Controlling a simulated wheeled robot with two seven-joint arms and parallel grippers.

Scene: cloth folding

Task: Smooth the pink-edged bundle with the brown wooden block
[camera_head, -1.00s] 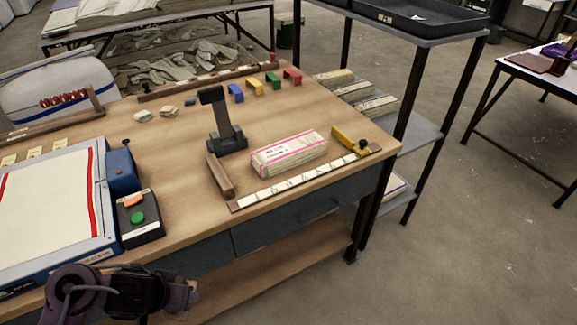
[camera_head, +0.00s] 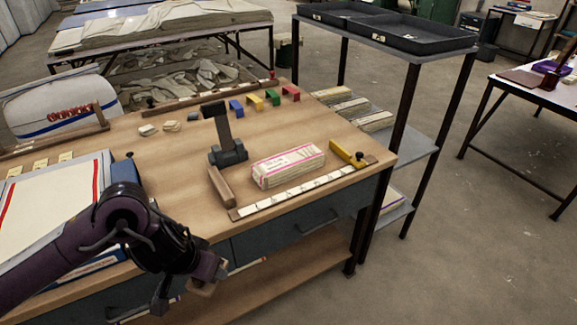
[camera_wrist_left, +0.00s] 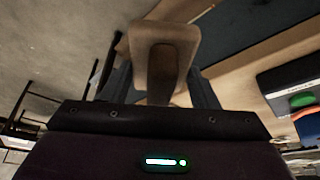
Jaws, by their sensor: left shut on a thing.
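The pale bundle with pink edges (camera_head: 289,165) lies on the wooden worktable, behind a white marked strip. My left gripper (camera_head: 190,285) is in front of the table's front edge, to the left of and nearer than the bundle, well apart from it. It is shut on the brown wooden block (camera_wrist_left: 157,62), which sits between its two fingers in the left wrist view (camera_wrist_left: 155,88). In the head view only a small part of the block (camera_head: 206,288) shows beneath the gripper. My right gripper is in neither view.
A brown wooden bar (camera_head: 221,187) and the marked strip (camera_head: 300,188) border the bundle. A dark upright stand (camera_head: 226,135) is behind its left end, a yellow piece (camera_head: 346,153) at its right. A dark shelf rack (camera_head: 405,150) stands right of the table.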

